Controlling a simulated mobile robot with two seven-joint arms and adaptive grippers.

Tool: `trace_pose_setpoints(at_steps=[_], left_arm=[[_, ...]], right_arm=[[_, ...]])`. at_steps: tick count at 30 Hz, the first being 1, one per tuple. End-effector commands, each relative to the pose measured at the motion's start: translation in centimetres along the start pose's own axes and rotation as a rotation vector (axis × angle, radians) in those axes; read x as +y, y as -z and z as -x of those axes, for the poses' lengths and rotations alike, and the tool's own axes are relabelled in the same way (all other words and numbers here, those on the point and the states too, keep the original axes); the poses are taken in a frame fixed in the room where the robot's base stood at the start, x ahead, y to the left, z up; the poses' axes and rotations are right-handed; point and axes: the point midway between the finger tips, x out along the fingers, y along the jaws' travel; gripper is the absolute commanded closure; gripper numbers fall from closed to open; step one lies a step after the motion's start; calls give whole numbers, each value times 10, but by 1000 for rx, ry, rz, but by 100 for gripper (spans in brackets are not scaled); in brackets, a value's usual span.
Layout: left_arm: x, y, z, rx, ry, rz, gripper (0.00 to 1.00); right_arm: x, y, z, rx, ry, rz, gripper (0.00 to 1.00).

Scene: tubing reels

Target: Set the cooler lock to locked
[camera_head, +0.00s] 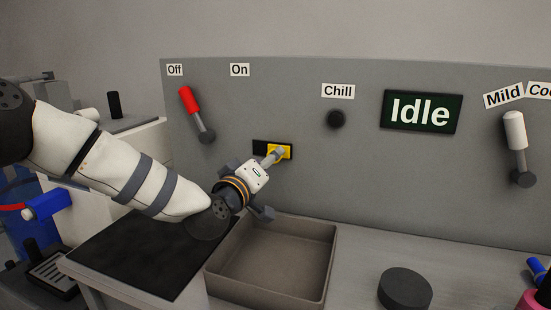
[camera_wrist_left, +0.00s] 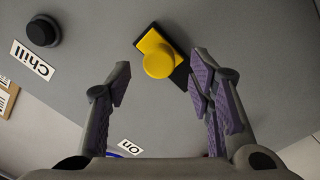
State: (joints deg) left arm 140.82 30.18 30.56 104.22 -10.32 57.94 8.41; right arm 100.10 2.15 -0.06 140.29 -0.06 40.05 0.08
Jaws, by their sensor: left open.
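The lock looks like a yellow slider (camera_head: 286,153) on a dark backing plate (camera_head: 259,146), set in the grey panel. The yellow part sits at the plate's right end, on the Chill side. In the left wrist view the yellow slider (camera_wrist_left: 145,42) has a round yellow knob (camera_wrist_left: 158,60), with the dark plate showing to its right. My left gripper (camera_head: 270,159) is right in front of the slider, partly covering it. In the wrist view my left gripper (camera_wrist_left: 160,82) is open, its fingers apart on either side of the knob's line, empty. My right gripper is not in view.
The panel also carries a red lever (camera_head: 188,100), a black Chill button (camera_head: 336,119), an Idle display (camera_head: 420,112) and a white lever (camera_head: 514,130). Below are an empty grey tray (camera_head: 326,262), a black mat (camera_head: 125,262) and a dark round puck (camera_head: 405,287).

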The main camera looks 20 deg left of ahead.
Motion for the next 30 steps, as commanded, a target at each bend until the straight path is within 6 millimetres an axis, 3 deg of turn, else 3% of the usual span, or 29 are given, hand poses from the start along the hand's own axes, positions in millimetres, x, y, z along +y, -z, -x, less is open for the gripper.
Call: trace_pose_setpoints(at_steps=[6, 15, 17, 22, 27, 30], left_arm=[[-2, -2, -35, -1, 2, 0, 52], [0, 0, -40, 0, 0, 1, 52], [0, 0, -40, 0, 0, 1, 61], [0, 0, -40, 0, 0, 0, 100], [0, 1, -40, 0, 0, 1, 100], [-9, 12, -40, 2, 0, 2, 100]], right_arm=[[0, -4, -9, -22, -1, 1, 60], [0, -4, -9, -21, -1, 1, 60], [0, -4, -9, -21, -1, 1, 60], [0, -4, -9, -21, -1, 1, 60], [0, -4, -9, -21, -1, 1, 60], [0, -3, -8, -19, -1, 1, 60]])
